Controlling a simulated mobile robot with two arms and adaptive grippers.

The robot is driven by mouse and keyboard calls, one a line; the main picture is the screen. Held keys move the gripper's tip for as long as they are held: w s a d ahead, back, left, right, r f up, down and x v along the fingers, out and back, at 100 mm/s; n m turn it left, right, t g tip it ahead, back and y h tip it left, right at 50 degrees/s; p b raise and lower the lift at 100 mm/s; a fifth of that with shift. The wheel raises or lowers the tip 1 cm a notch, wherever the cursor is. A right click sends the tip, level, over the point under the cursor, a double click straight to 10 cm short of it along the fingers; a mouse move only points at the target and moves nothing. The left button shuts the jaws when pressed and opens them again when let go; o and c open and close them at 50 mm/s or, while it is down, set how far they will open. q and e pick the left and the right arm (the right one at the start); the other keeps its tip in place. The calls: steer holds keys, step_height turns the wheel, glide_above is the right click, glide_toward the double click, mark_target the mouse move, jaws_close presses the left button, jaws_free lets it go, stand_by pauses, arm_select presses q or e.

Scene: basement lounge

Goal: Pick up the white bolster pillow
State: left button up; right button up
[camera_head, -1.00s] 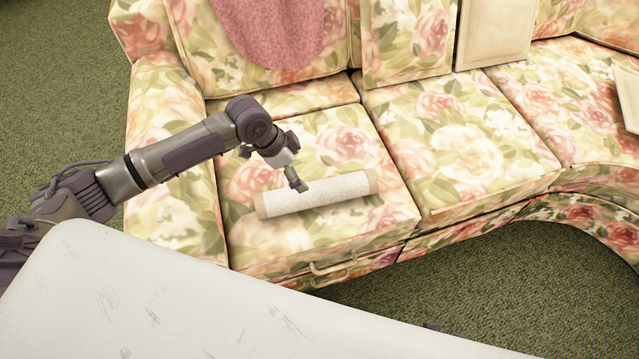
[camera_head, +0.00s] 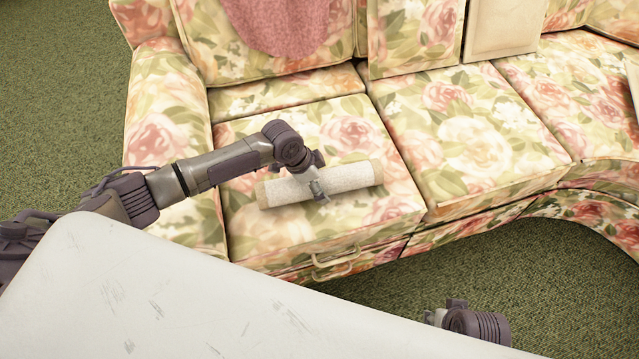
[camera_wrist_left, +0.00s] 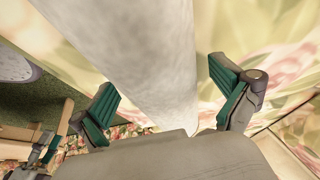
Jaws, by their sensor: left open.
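The white bolster pillow (camera_head: 352,177) is a long roll with beige ends, lying on the left seat cushion of the floral sofa (camera_head: 470,140). My left gripper (camera_head: 318,190) is over its middle, with the arm coming in from the left. In the left wrist view the pillow (camera_wrist_left: 140,50) runs between the two spread fingers of my left gripper (camera_wrist_left: 163,88), with a visible gap on the right side. The gripper hides a middle strip of the pillow. Part of my right arm's end (camera_head: 465,325) shows low in the head view; its fingers cannot be made out.
A pink blanket (camera_head: 280,25) hangs over the sofa back. A floral cushion (camera_head: 415,35) and a cream cushion (camera_head: 500,28) lean behind the seats. The sofa's left armrest (camera_head: 165,150) is beside the pillow's seat. Green carpet (camera_head: 440,270) lies in front.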

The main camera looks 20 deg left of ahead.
arm_select(q)
steer(key=c, duration=1.4)
steer(key=shift+r, duration=0.1)
